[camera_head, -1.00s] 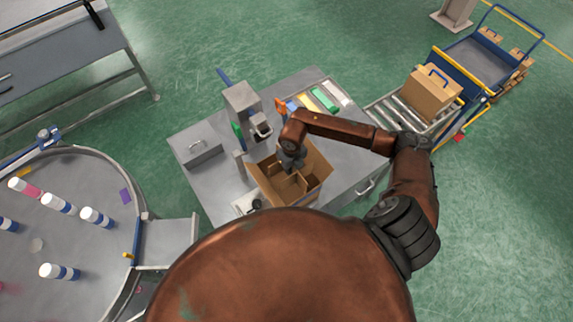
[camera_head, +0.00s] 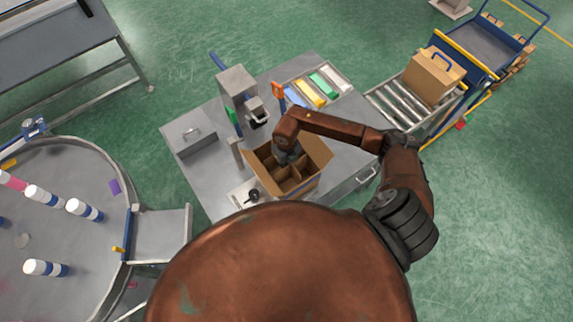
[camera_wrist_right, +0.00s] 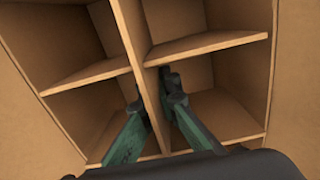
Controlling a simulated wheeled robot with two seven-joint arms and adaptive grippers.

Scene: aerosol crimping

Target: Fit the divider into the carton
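The open brown carton (camera_head: 311,187) stands on the grey workbench with its flaps spread. The brown cardboard divider (camera_head: 290,174) is inside it, its crossing panels forming several cells. My right gripper (camera_head: 287,158) reaches down into the carton's far part. In the right wrist view, its two green fingers with dark tips (camera_wrist_right: 156,88) straddle one panel of the divider (camera_wrist_right: 135,50), one finger on each side. Whether both tips press on the panel is unclear. The divider's bottom edges are hidden. My left gripper is not in view.
A grey press-like fixture (camera_head: 238,88) and a lidded metal box (camera_head: 190,134) stand left of the carton. Coloured strips lie in a tray (camera_head: 343,86) behind. A closed carton (camera_head: 433,78) sits on the roller conveyor at right. A round table (camera_head: 70,225) holds several cans.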

